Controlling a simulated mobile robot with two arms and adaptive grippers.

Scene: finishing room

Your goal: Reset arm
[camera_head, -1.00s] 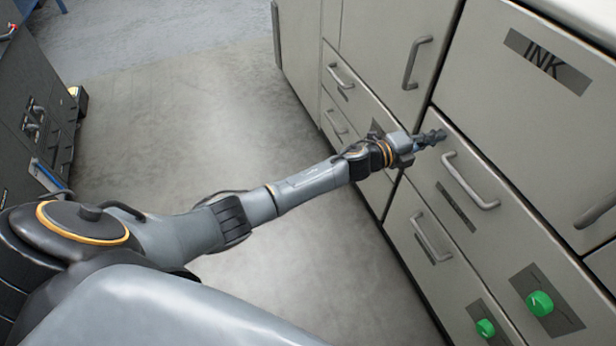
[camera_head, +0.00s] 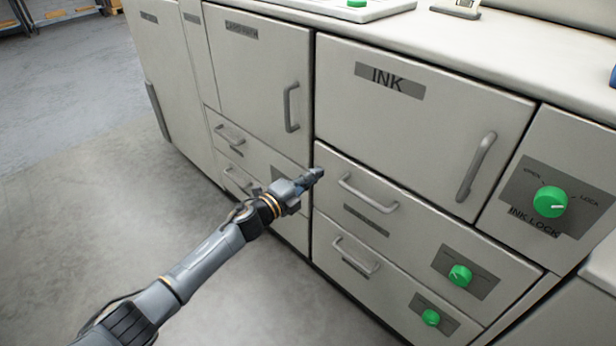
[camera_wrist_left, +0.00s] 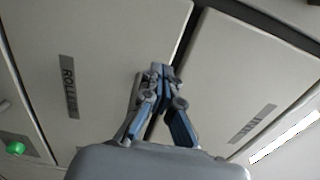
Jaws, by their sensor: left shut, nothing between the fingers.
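My left gripper (camera_head: 314,175) is at the end of my left arm, which comes in from the lower left in the head view. It is in front of the cabinet (camera_head: 420,130), near the seam left of the upper drawer handle (camera_head: 366,194). In the left wrist view the left gripper (camera_wrist_left: 157,72) has its fingers together with nothing between them. Whether its tips touch the cabinet front cannot be told. My right gripper is not in view.
The INK door handle (camera_head: 477,167), another door handle (camera_head: 291,108) and a lower drawer handle (camera_head: 356,257) stick out from the cabinet. A green INK LOCK knob (camera_head: 550,202) is at the right. Several green knobs show. Open grey floor (camera_head: 110,200) lies left of the cabinet.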

